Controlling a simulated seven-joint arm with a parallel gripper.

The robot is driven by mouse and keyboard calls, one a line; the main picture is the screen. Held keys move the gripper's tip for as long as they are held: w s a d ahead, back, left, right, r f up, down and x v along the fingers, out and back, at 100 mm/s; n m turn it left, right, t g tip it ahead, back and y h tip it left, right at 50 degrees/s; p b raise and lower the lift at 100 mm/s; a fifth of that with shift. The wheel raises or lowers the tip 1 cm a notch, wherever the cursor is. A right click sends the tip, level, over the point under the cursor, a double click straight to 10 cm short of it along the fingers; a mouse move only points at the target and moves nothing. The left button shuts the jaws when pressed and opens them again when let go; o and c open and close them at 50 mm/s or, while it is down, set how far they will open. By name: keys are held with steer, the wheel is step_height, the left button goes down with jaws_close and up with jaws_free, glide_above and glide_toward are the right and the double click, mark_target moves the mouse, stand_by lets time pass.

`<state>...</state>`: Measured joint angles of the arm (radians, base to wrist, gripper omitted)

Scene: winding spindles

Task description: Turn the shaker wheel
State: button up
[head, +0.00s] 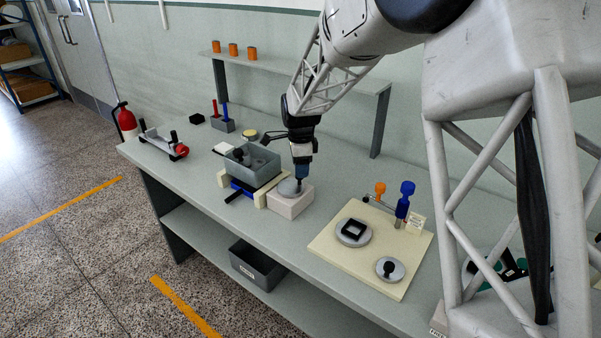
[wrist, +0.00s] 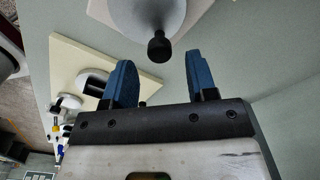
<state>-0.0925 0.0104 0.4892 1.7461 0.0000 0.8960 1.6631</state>
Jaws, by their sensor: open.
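The shaker wheel appears to be the grey disc (head: 288,188) on a pale pinkish block (head: 291,205), beside the grey tray. In the wrist view the disc (wrist: 150,12) shows at the top edge, with an upright black knob (wrist: 159,47) on it. My gripper (head: 301,178) points down over the right side of the disc. In the wrist view my gripper (wrist: 160,62) has its two blue fingers apart, with the knob in line with the gap between them. I see no contact with the knob. In the head view the gripper hides the knob.
A grey tray (head: 245,168) with dark items stands left of the block. A cream board (head: 337,252) on the right carries two discs, a blue-topped post (head: 404,202) and an orange-topped post (head: 380,189). A raised shelf (head: 300,72) runs behind.

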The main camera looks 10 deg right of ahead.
steer(key=shift+r, duration=2.2)
steer(key=shift+s+r, duration=0.15)
steer(key=s+d+r+n, duration=0.2)
steer(key=s+r+n, duration=0.1)
steer(key=s, duration=0.4)
steer(key=s+d+r+n+t, duration=0.1)
steer(key=s+r+n, duration=0.2)
steer(key=s, duration=0.3)
steer(key=s+d+r+n, duration=0.2)
steer(key=s+r+n, duration=0.15)
steer(key=s, duration=0.35)
steer(key=s+d+n+t, duration=0.1)
steer(key=s+n, duration=0.7)
steer(key=s, duration=1.4)
steer(key=shift+s+d+f+t, duration=0.3)
steer(key=shift+d+f, duration=0.15)
steer(key=shift+d, duration=0.1)
steer(key=shift+w, duration=0.15)
